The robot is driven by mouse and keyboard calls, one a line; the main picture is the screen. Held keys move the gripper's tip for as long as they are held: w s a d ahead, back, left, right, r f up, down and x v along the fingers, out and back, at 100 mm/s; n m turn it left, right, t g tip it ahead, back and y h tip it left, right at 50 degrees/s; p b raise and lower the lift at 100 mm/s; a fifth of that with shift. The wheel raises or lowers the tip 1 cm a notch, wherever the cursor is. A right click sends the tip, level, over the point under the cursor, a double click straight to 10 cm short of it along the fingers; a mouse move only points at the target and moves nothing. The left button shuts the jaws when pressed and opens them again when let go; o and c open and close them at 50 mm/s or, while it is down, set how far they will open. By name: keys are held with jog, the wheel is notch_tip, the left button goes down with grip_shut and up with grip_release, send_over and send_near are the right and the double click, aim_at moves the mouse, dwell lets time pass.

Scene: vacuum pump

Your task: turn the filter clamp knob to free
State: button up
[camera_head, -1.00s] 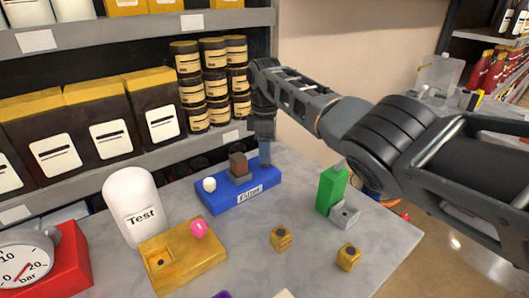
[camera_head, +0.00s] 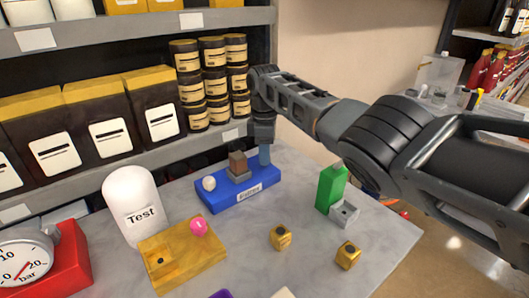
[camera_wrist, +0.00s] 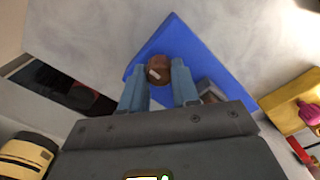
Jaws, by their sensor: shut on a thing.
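The blue filter base (camera_head: 222,201) sits on the grey table near the shelf. It carries a white ball (camera_head: 209,183) at its left and a brown block on a grey foot (camera_head: 238,165) in the middle. My gripper (camera_head: 265,160) points down at the base's right end. In the wrist view, a round brown knob with a pale mark (camera_wrist: 158,70) sits between the two blue fingertips of my gripper (camera_wrist: 159,76), which is shut on it. The head view does not show the knob, as the fingers hide it. The brown block also shows beside the right finger (camera_wrist: 208,92).
A yellow block with a pink ball (camera_head: 199,226), a white Test cylinder (camera_head: 138,205) and a gauge on a red base (camera_head: 62,262) stand to the left. A green block (camera_head: 331,188) and small yellow cubes (camera_head: 280,237) are at the right. The shelf (camera_head: 216,143) is close behind.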

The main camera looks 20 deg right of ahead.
grip_shut()
jog(key=shift+m, duration=0.3)
jog(key=m, duration=0.2)
jog(key=shift+m, duration=0.4)
jog(key=m, duration=1)
jog(key=shift+p, duration=0.35)
jog(key=shift+m, duration=2.2)
jog(key=o, duration=1)
grip_release()
jog(key=shift+c, duration=0.2)
